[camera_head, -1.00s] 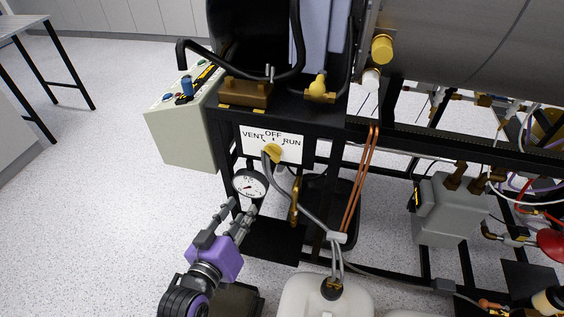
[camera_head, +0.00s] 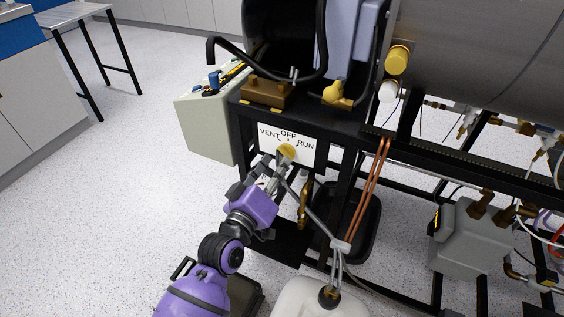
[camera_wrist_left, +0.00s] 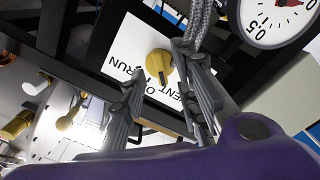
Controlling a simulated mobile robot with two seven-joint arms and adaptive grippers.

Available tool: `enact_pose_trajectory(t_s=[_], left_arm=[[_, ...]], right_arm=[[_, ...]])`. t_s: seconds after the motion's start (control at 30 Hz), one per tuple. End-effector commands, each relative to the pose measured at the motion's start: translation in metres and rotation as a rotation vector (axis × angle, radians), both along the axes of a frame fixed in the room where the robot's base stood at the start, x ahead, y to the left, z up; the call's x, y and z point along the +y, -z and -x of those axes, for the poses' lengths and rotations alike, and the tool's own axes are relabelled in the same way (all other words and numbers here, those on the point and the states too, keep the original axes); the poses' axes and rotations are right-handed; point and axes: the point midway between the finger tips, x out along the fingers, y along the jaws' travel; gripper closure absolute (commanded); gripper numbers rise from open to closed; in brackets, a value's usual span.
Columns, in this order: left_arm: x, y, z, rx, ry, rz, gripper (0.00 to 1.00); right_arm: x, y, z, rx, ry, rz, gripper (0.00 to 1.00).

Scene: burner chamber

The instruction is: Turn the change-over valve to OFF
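The change-over valve is a round yellow knob (camera_head: 286,151) on a white plate (camera_head: 303,157) lettered VENT, OFF and RUN, on the black frame. In the left wrist view, the knob (camera_wrist_left: 157,62) shows a dark mark on the side towards the OFF lettering; I cannot tell its exact setting. My left gripper (camera_head: 276,170) is just below the knob in the head view. In the wrist view its fingers (camera_wrist_left: 155,68) are apart, one on each side of the knob, with a gap visible on the left; contact is unclear. My right gripper is out of view.
A braided hose (camera_wrist_left: 200,22) passes close to one finger, and a pressure gauge (camera_wrist_left: 272,15) is beside it. Copper pipes (camera_head: 368,195) and a brass fitting (camera_head: 305,204) are right of the gripper. A white container (camera_head: 300,299) stands below.

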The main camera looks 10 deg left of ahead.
Motion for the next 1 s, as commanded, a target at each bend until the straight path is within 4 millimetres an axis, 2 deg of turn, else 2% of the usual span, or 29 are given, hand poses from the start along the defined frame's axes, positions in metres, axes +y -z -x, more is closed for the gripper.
enact_pose_trajectory(t_s=[0.1,0.2,0.5,0.53,0.73,1.0], left_arm=[[-0.003,0.000,-0.016,0.000,0.000,0.000,0.71],[-0.004,0.001,-0.023,0.001,-0.001,0.000,0.71],[-0.005,0.000,-0.026,0.000,0.000,0.000,0.71],[-0.005,0.000,-0.026,0.000,0.000,0.000,0.72],[-0.005,0.000,-0.026,0.000,0.000,0.000,0.99],[-0.005,0.000,-0.026,-0.001,0.000,-0.005,1.00]], right_arm=[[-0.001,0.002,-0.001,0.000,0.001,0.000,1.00],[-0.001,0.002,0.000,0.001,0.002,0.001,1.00],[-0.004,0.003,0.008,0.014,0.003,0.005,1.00],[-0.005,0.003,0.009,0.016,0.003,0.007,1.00],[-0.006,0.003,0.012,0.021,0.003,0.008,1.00],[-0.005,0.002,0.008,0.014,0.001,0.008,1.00]])
